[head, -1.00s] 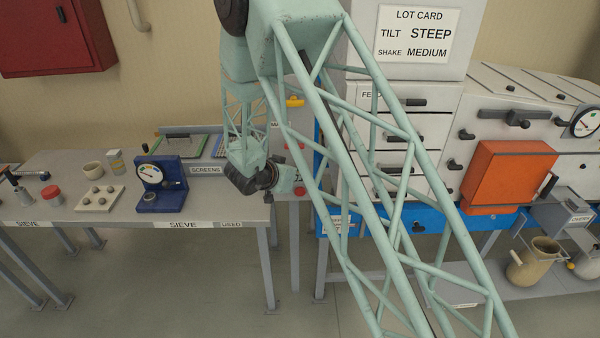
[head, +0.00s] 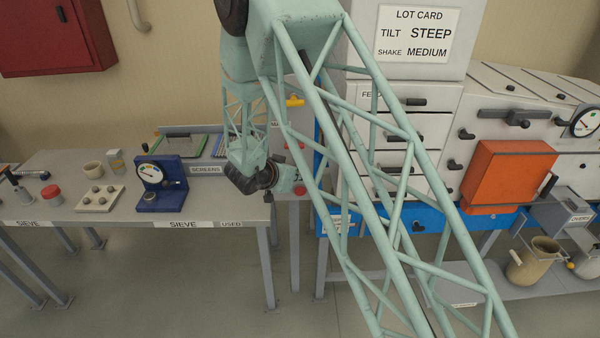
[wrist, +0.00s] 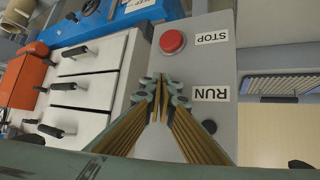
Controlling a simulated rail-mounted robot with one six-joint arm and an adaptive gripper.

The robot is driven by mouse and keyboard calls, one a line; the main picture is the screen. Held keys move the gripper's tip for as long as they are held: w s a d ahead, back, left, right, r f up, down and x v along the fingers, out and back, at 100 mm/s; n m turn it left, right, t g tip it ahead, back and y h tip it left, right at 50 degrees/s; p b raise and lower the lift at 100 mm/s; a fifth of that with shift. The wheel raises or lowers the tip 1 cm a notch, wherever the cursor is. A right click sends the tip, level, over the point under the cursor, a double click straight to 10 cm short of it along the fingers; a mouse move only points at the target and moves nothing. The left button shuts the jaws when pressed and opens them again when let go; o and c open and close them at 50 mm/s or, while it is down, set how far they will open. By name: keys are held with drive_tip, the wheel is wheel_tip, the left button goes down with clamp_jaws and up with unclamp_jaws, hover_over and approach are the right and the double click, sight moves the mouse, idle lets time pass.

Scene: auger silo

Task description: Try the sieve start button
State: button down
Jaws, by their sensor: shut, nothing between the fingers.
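The grey control box (wrist: 190,70) fills the middle of the wrist view. It has a red button (wrist: 172,41) beside a STOP label (wrist: 212,37), and a RUN label (wrist: 211,94) lower down; the labels appear upside down. My gripper (wrist: 160,88) is shut and empty, with its fingertips over the box face beside the RUN label. Any start button there is hidden behind the fingers, and I cannot tell whether they touch it. In the head view my gripper (head: 270,186) is at the right end of the bench, and the red button (head: 300,190) shows just right of it.
A small black knob (wrist: 210,126) is on the box below RUN. The bench (head: 120,215) holds a blue gauge stand (head: 160,190) and screens to the left. White drawers (head: 420,130) and an orange box (head: 507,172) stand to the right. My lattice arm crosses the head view.

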drive_tip(key=shift+s, duration=0.8)
drive_tip(key=shift+s, duration=0.15)
drive_tip(key=shift+s+d+b, duration=0.2)
drive_tip(key=shift+s+b, duration=0.35)
drive_tip(key=shift+s, duration=1.8)
drive_tip(key=shift+r, duration=0.1)
